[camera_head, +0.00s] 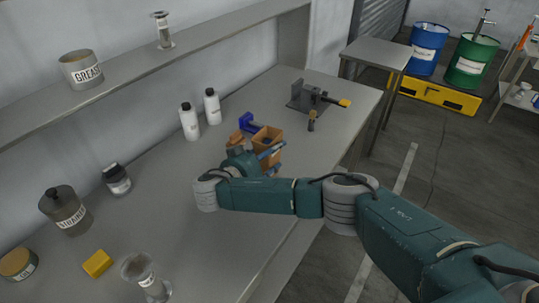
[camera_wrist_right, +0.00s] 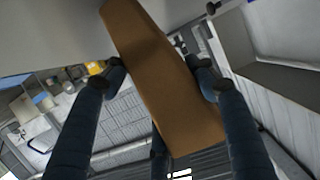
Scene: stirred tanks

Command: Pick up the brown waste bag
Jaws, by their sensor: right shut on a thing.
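The brown waste bag (camera_wrist_right: 165,80) shows large in the right wrist view as a long, tilted brown shape between the two dark fingers. My right gripper (camera_wrist_right: 160,80) is shut on it. In the head view my right gripper (camera_head: 272,160) is over the grey workbench, beside a brown, open-topped shape (camera_head: 268,137). The arm and fingers partly hide this area. I cannot tell from the head view whether the bag touches the bench. My left gripper is not in view.
Close to the gripper stand a blue tool (camera_head: 250,122) and two white bottles (camera_head: 189,121). A grey vise-like device (camera_head: 306,96) is farther back on the workbench (camera_head: 175,195). A yellow block (camera_head: 97,263) and jars are at the left. The bench's middle is fairly clear.

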